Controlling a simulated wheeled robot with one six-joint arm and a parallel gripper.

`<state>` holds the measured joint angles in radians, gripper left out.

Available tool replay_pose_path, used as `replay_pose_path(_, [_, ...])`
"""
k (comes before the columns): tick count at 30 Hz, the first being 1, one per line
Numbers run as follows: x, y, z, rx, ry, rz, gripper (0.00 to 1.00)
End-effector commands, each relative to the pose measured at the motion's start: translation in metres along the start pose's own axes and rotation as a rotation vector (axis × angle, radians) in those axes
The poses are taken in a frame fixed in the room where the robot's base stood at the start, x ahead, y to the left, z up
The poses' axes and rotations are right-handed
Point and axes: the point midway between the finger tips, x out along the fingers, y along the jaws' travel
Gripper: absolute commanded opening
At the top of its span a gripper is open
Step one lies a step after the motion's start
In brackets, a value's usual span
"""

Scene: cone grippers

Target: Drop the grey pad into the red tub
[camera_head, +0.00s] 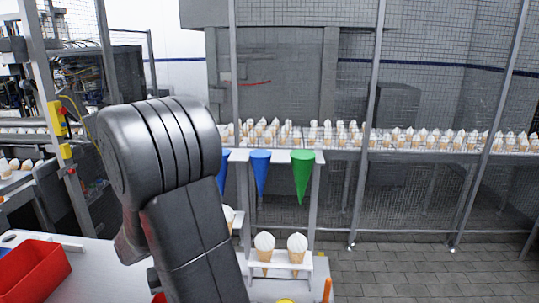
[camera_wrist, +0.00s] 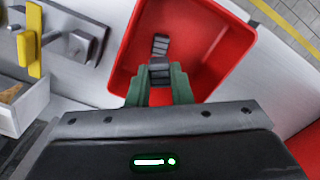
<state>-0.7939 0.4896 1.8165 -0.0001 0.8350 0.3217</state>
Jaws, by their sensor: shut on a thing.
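In the wrist view my gripper (camera_wrist: 160,82) has green fingers closed on the grey pad (camera_wrist: 160,46), a small dark grey ridged piece. The pad shows beyond the fingertips, and its near part is between the fingers. The open red tub (camera_wrist: 216,42) lies beneath, and the pad appears over its inside. The height above the tub floor is hard to tell. In the head view my arm crosses the left middle and my gripper is out of sight. A red tub (camera_head: 32,270) shows there at lower left; I cannot tell whether it is the same one.
A yellow-handled fixture (camera_wrist: 33,40) and a pale box (camera_wrist: 22,102) are left of the tub in the wrist view. In the head view, blue (camera_head: 260,172) and green (camera_head: 302,176) cones hang from a rack, with ice-cream cones (camera_head: 297,246) below. Mesh fencing stands behind.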

Motion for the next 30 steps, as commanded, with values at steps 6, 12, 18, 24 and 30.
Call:
replay_pose_path(6, [0.001,0.0,0.0,0.0,0.0,0.0,0.0])
replay_pose_path(12, [0.001,0.0,0.0,0.0,0.0,0.0,0.45])
replay_pose_path(18, [0.001,0.0,0.0,0.0,0.0,0.0,0.45])
replay_pose_path(24, [-0.007,0.0,-0.001,0.0,0.003,-0.001,0.45])
replay_pose_path(30, [-0.041,0.0,-0.001,0.0,0.007,-0.002,0.45])
